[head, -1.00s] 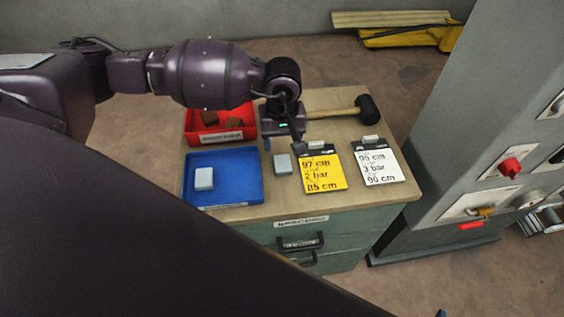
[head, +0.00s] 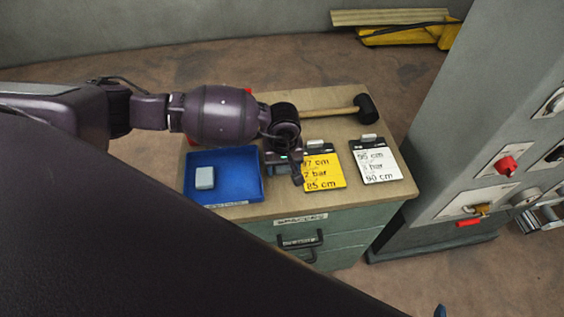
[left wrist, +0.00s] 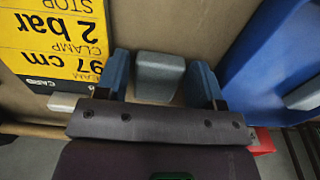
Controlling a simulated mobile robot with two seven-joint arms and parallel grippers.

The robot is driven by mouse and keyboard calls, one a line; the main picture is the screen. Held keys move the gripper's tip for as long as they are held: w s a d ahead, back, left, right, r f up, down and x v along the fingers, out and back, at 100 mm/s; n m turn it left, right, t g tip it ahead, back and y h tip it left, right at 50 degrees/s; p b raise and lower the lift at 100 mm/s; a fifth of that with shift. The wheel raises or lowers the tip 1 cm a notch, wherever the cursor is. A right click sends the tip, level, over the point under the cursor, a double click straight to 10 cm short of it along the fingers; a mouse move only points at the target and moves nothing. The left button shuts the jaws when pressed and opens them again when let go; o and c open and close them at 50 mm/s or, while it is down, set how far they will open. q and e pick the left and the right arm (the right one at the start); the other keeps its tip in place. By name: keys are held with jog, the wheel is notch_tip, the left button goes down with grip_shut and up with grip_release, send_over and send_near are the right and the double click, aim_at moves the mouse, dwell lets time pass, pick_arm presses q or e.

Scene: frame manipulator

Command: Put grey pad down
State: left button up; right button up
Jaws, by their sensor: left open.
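A grey pad (left wrist: 160,75) rests on the tabletop between the yellow card (head: 323,172) and the blue tray (head: 251,190). My left gripper (head: 283,180) hides it in the head view. In the left wrist view, the gripper's two blue fingertips (left wrist: 162,84) stand open, one on each side of the pad. A second grey pad (head: 204,178) lies in the blue tray. My right gripper is not in view.
A white card (head: 376,165) lies right of the yellow card. A black-headed mallet (head: 366,108) lies at the back of the cabinet top. The red bin is mostly hidden behind my left arm. A grey machine panel (head: 470,130) stands at the right.

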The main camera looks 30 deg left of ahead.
aim_at(283, 167)
pick_arm(q)
jog(key=c, duration=0.8)
notch_tip(283, 167, up, 20)
jog(key=shift+b, duration=0.45)
jog(key=f+m, duration=0.1)
jog(key=m, duration=0.1)
jog(key=d+f+m, duration=0.1)
jog(key=m, duration=0.2)
jog(key=d+f+m, duration=0.1)
jog(key=m, duration=0.1)
jog(key=shift+w+d+f, duration=0.1)
jog(key=shift+w, duration=0.3)
jog(key=shift+s, duration=0.1)
